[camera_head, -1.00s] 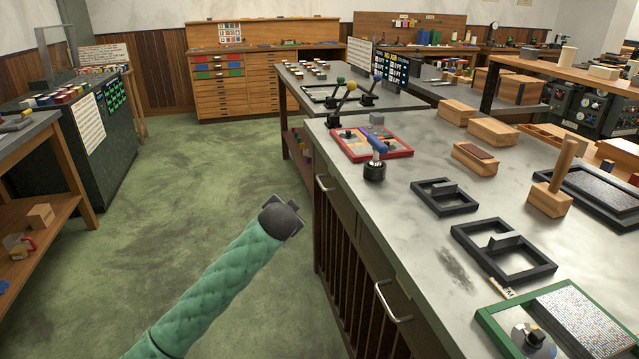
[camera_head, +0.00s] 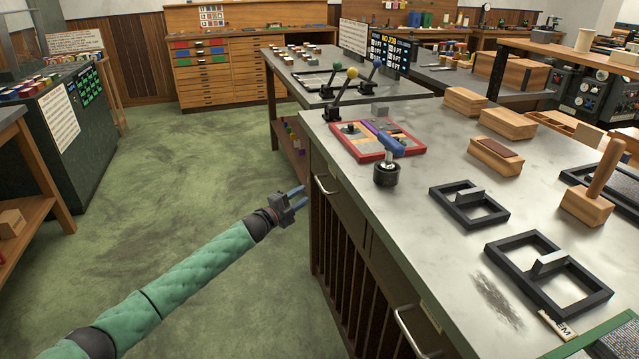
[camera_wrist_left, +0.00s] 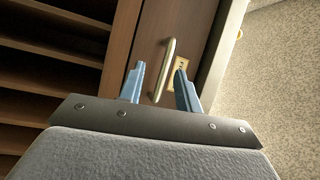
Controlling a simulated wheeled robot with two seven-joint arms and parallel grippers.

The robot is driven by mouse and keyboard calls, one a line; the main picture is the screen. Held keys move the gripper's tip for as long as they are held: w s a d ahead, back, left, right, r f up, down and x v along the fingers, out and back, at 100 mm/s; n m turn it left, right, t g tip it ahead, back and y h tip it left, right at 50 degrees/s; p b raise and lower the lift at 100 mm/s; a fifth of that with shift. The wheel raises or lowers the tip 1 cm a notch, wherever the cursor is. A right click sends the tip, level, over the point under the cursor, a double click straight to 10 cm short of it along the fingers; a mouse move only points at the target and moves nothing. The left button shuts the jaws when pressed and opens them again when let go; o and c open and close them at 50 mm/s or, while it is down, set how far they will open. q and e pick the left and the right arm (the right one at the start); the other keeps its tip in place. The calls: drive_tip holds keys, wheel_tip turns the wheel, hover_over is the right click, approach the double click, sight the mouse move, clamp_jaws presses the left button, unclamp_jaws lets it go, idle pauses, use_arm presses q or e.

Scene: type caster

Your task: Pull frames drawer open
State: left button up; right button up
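A drawer with a metal bar handle (camera_head: 322,185) is in the near bench's side at its far left end; it looks shut. My left gripper (camera_head: 302,195) is open and empty, with blue fingers pointing at this handle from the left, a short gap away. In the left wrist view the handle (camera_wrist_left: 163,70) shows between my two open fingers (camera_wrist_left: 160,88), beyond their tips. A small brass label plate (camera_wrist_left: 179,74) sits beside the handle; its writing is too small to read. My right gripper is not in view.
A second drawer handle (camera_head: 412,335) is nearer on the same bench side. The benchtop (camera_head: 440,145) holds black frames (camera_head: 470,205), a red-edged tray (camera_head: 350,140) and wooden blocks. The green floor (camera_head: 190,160) left of the bench is clear.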

sight(320, 183)
use_arm(q)
drive_tip(key=shift+m+g+h, duration=0.3)
drive_tip(key=shift+m+h, duration=0.3)
drive_tip(key=shift+m, duration=0.3)
drive_tip(key=shift+s+d+r+x, duration=0.15)
drive_tip(key=shift+s+x, duration=0.05)
drive_tip(key=shift+x, duration=1.1)
drive_tip(key=shift+s+d+r+x, duration=0.15)
drive_tip(key=shift+s+r+x, duration=0.05)
drive_tip(key=shift+x, duration=1.15)
drive_tip(key=shift+s+d+r+x, duration=0.15)
drive_tip(key=shift+s+x, duration=0.05)
drive_tip(key=shift+x, duration=1.1)
clamp_jaws()
